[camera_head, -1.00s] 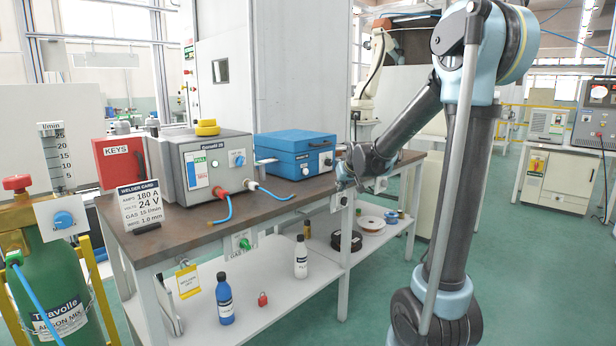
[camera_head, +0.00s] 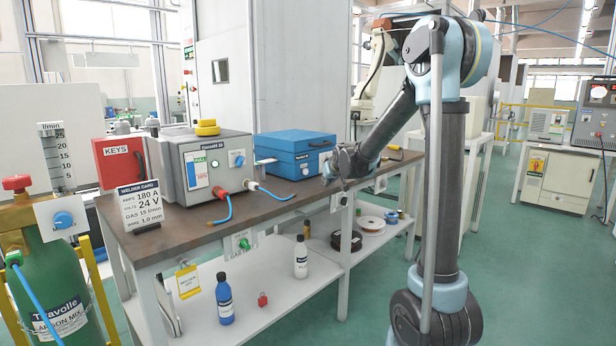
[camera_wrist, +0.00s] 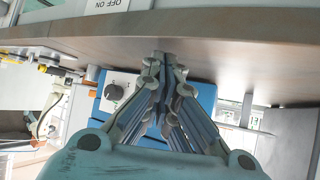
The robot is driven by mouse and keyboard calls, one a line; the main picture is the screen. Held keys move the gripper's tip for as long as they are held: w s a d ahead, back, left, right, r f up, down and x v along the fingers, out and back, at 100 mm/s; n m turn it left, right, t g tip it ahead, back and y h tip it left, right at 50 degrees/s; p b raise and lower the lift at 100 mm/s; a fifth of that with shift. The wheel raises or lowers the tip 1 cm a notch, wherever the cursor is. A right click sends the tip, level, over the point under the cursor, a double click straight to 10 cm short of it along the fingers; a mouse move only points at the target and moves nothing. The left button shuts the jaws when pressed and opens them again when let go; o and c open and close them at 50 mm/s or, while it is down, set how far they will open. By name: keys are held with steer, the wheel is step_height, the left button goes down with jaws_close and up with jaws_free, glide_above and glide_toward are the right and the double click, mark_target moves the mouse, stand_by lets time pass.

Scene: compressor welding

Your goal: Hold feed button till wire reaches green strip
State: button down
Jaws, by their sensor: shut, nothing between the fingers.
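A blue box (camera_head: 290,147) with a dark lid handle and small knobs on its front stands on the brown bench (camera_head: 190,222). In the wrist view, a blue face with a round black knob (camera_wrist: 115,92) shows behind my fingers. My gripper (camera_head: 328,177) is at the bench's front edge, right of the blue box's front corner. The wrist view shows its fingertips (camera_wrist: 160,58) shut together and empty, close to the brown bench edge in the picture. I cannot make out a feed button, wire or green strip for certain.
A grey welder unit (camera_head: 205,170) with red and blue leads stands left of the blue box. A white plate with a black knob (camera_head: 342,200) hangs below my gripper, and a plate with a green knob (camera_head: 243,243) is further left. The lower shelf holds bottles and spools.

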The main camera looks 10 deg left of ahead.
mark_target(306, 172)
steer(key=shift+w+a, duration=0.8)
steer(key=shift+a, duration=0.25)
steer(key=shift+w+a, duration=0.85)
steer(key=shift+a, duration=0.2)
steer(key=shift+w+a, duration=0.8)
steer(key=shift+a, duration=0.25)
steer(key=shift+w+a, duration=0.1)
steer(key=shift+a, duration=0.05)
steer(key=shift+w+a, duration=0.15)
steer(key=shift+w+a, duration=0.3)
steer(key=shift+a, duration=0.1)
steer(key=shift+d, duration=0.1)
stand_by(3.2)
steer(key=shift+s+d, duration=0.55)
steer(key=shift+d, duration=0.05)
